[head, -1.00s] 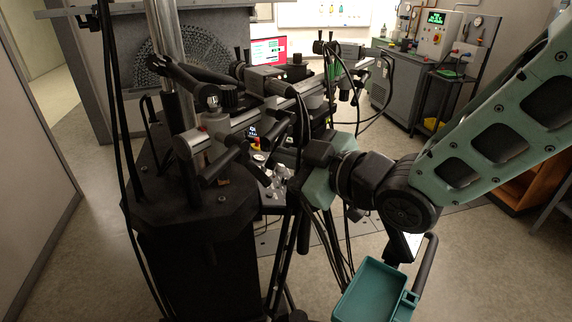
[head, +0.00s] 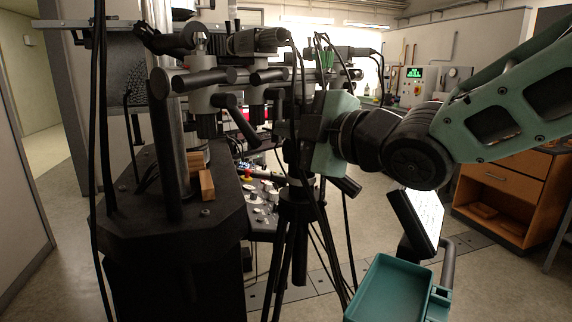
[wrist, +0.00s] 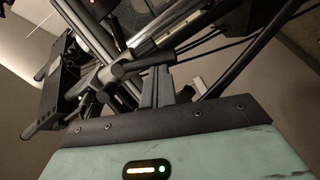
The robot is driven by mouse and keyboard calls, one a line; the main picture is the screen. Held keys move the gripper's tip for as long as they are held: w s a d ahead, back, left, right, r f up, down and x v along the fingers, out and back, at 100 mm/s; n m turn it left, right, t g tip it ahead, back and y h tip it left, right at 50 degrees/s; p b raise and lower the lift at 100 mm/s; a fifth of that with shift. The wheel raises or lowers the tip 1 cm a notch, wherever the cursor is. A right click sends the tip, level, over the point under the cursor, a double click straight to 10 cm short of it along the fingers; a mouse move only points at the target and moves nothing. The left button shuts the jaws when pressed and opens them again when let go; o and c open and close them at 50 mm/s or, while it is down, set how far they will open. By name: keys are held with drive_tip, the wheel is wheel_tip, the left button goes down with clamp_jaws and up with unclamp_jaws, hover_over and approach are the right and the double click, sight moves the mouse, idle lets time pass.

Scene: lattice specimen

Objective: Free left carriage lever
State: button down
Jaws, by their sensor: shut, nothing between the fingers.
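The rig's carriage carries several black levers. One long lever (head: 203,79) lies across the left part of the rail, another handle (head: 269,76) sits to its right, and a third (head: 240,120) hangs slanting down. I cannot tell for sure which is the left carriage lever. In the wrist view a black lever-like handle (wrist: 138,66) lies across the picture just beyond my gripper (wrist: 160,74). My gripper is shut and empty, its fingertips close to that handle; I cannot tell whether they touch. In the head view my fingers are hidden behind the wrist and dark rig parts.
A thick metal column (head: 164,130) rises from a black octagonal base (head: 180,215) with wooden blocks (head: 206,185) on it. Black cables hang at the left. A black tripod (head: 297,220) stands below my wrist. A teal tray (head: 388,290) is at the bottom right.

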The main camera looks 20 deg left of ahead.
drive_tip(key=shift+w+d+f+n+t+y+b, duration=0.2)
drive_tip(key=shift+w+n+b, duration=0.45)
drive_tip(key=shift+n+b, duration=1.25)
drive_tip(key=shift+w+d+f+n+t+y+b, duration=0.2)
drive_tip(key=shift+w+n+b, duration=0.5)
drive_tip(key=shift+b, duration=2.15)
drive_tip(key=shift+w+d+f+n+y+b, duration=0.3)
drive_tip(key=shift+w+n+b, duration=0.3)
drive_tip(key=shift+n+b, duration=1.3)
drive_tip(key=shift+r+m+b, duration=0.15)
drive_tip(key=shift+m+b, duration=0.25)
drive_tip(key=shift+b, duration=0.15)
